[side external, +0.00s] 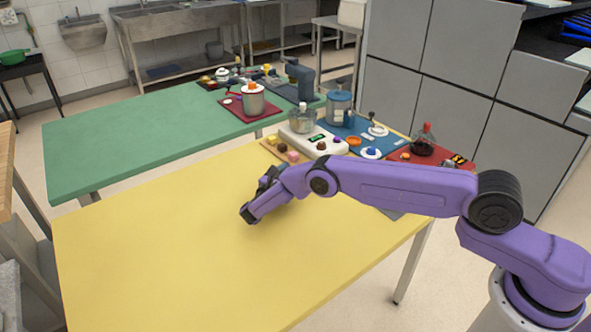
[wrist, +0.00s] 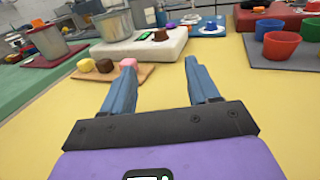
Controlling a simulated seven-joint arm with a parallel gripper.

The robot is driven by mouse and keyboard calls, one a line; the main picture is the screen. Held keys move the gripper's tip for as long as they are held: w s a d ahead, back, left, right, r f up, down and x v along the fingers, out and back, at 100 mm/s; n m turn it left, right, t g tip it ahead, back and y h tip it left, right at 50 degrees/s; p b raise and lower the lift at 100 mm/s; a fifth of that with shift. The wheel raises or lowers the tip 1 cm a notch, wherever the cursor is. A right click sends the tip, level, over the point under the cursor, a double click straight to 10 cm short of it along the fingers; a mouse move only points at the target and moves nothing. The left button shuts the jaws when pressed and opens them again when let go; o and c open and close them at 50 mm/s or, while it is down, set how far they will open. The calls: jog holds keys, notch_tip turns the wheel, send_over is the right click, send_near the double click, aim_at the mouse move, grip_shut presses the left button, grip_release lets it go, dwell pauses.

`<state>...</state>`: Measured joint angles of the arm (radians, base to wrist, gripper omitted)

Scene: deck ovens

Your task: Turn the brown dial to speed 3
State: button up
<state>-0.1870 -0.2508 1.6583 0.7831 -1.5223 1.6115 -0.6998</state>
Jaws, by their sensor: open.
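The brown dial (side external: 321,146) sits on the front of a white appliance (side external: 301,137) at the far side of the yellow table. In the wrist view the brown dial (wrist: 160,35) stands on the same white appliance (wrist: 120,49), near a small purple knob (wrist: 171,26). A metal bowl (side external: 301,118) is on the appliance. The dial's speed markings are too small to read. My gripper (side external: 248,214) is open and empty over the yellow table, apart from the dial. Its blue fingers (wrist: 160,65) point toward the appliance in the wrist view.
A wooden board (wrist: 118,74) with yellow, brown and pink blocks lies before the appliance. Orange (wrist: 281,45) and blue cups (wrist: 267,28) stand to the right. A red mat (side external: 450,158) holds a dark flask (side external: 424,146). The yellow table (side external: 170,250) is clear in front.

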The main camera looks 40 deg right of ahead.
aim_at(321, 145)
notch_tip(321, 145, up, 5)
jog(key=s+d+f+n+t+y, duration=0.1)
jog(key=s+n+t, duration=0.1)
jog(key=s+d+f+n+t+y, duration=0.2)
jog(key=s+t, duration=0.1)
jog(key=s+d+f+n+t+y, duration=0.1)
jog(key=s+d+t+y, duration=0.1)
jog(key=s, duration=0.1)
jog(key=shift+s+f+n, duration=0.1)
jog(key=shift+f+n, duration=0.15)
jog(key=shift+n, duration=0.15)
jog(key=shift+d+f, duration=0.1)
jog(key=shift+f, duration=0.2)
jog(key=x, duration=1.7)
jog(key=shift+w+r, duration=0.15)
jog(key=shift+w, duration=0.15)
jog(key=c, duration=1)
